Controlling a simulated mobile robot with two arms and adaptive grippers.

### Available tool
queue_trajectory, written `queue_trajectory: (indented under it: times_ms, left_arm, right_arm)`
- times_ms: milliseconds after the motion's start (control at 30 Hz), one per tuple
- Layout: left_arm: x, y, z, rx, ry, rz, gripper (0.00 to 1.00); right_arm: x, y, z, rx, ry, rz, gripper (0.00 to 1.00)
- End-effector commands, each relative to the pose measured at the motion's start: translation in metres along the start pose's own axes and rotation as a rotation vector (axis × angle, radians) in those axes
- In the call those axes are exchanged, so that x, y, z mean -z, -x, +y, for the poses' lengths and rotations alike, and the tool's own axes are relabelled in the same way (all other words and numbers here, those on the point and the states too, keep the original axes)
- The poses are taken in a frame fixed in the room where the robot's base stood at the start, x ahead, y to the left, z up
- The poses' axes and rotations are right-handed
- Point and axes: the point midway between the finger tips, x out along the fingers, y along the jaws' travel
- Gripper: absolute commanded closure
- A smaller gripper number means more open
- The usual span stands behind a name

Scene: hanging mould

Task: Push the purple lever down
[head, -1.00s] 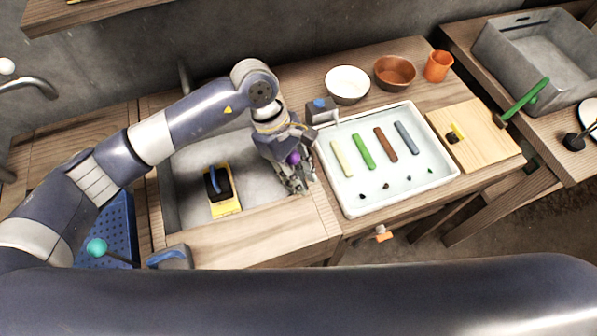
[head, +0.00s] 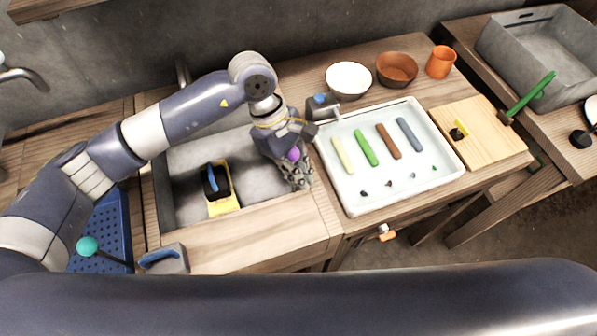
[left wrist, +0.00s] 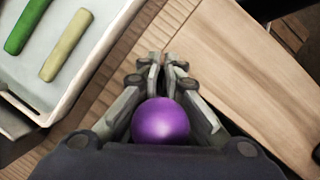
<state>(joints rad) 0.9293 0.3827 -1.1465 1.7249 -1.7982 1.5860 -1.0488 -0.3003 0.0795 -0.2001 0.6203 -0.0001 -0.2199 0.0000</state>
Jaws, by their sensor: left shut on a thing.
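The purple ball end of the lever (head: 294,154) shows at my left gripper (head: 299,182), near the right edge of the sink. In the left wrist view the purple ball (left wrist: 160,121) sits between the fingers of my left gripper (left wrist: 162,62), close to the palm. The fingertips come close together beyond the ball. The gripper is shut around it. The lever's shaft and base are hidden. My right gripper is not in view.
A white tray (head: 349,199) with several coloured sticks stands just right of the gripper. A grey block with a blue top (head: 321,100) is at its back left corner. The sink (head: 181,163) holds a yellow and black tool (head: 217,188). Bowls stand behind the tray.

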Motion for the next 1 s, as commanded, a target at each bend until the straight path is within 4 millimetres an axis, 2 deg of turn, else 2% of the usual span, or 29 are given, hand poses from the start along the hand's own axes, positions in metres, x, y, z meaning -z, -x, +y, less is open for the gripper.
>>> queue_trajectory:
  times_ms: [33,100,433,533,667,1000]
  left_arm:
    - [0.003,-0.006,-0.003,0.011,0.003,0.004,0.87]
    - [0.003,-0.006,-0.003,0.01,0.003,0.004,0.73]
    - [0.002,-0.003,-0.002,0.006,0.002,0.002,0.73]
    - [0.002,0.004,-0.001,0.004,0.002,0.003,0.73]
    - [0.002,0.025,0.0,0.002,0.002,0.005,0.73]
    - [0.003,0.094,0.0,0.004,0.003,0.005,0.73]
  right_arm:
    - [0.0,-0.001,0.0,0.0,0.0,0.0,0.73]
    - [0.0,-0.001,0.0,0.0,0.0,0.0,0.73]
    - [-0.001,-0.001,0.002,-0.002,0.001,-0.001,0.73]
    - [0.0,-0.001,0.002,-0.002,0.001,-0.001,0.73]
    - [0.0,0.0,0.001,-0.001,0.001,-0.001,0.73]
    - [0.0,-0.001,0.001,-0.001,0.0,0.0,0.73]
